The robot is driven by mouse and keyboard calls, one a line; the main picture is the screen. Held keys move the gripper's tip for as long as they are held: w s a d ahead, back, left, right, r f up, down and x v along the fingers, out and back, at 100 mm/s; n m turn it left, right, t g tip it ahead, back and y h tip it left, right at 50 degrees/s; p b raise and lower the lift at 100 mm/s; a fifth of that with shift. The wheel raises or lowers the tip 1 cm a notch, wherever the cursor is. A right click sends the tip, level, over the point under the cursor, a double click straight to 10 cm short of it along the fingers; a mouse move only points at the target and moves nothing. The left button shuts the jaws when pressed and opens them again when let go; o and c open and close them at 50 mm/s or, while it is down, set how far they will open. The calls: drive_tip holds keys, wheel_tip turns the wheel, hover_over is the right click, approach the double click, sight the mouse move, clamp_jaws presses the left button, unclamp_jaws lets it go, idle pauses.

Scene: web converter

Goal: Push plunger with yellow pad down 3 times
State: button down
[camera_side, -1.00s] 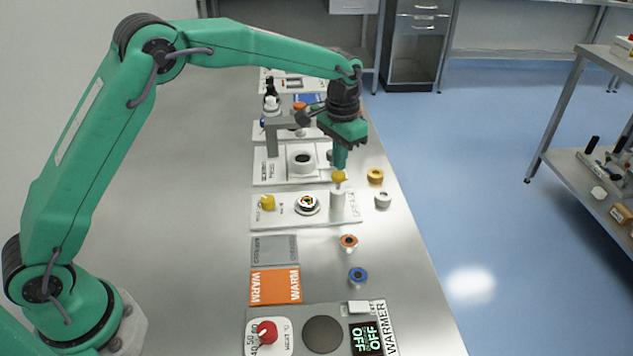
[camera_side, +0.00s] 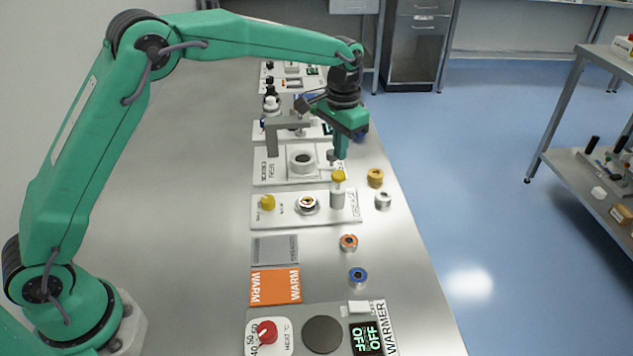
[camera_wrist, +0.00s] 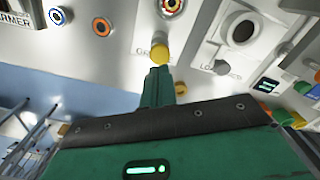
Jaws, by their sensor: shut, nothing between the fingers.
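In the wrist view the yellow pad (camera_wrist: 160,53) shows just beyond my shut fingertips (camera_wrist: 159,72). That view does not show the gap clearly.
The same panel carries a yellow knob (camera_side: 267,202) and a round socket (camera_side: 307,203).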

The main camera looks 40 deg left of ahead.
wheel_tip(320, 180, up, 3)
drive_tip(key=shift+r, duration=0.2)
idle(0.5)
drive_tip(key=s+a+r+n+t, duration=0.1)
drive_tip(key=s+a+r, duration=0.35)
drive_tip(key=s, duration=0.35)
drive_tip(key=s+a+r+t, duration=0.2)
drive_tip(key=s+a+r, duration=0.1)
drive_tip(key=s+r, duration=0.35)
drive_tip(key=s+a+f+n+t, duration=0.1)
drive_tip(key=s+a+f, duration=0.1)
drive_tip(key=s, duration=0.7)
drive_tip(key=s+a+f+n+t, duration=0.1)
drive_tip(key=s+a+f, duration=0.1)
drive_tip(key=s, duration=0.7)
drive_tip(key=shift+a+f+t, duration=0.15)
drive_tip(key=shift+t, duration=0.15)
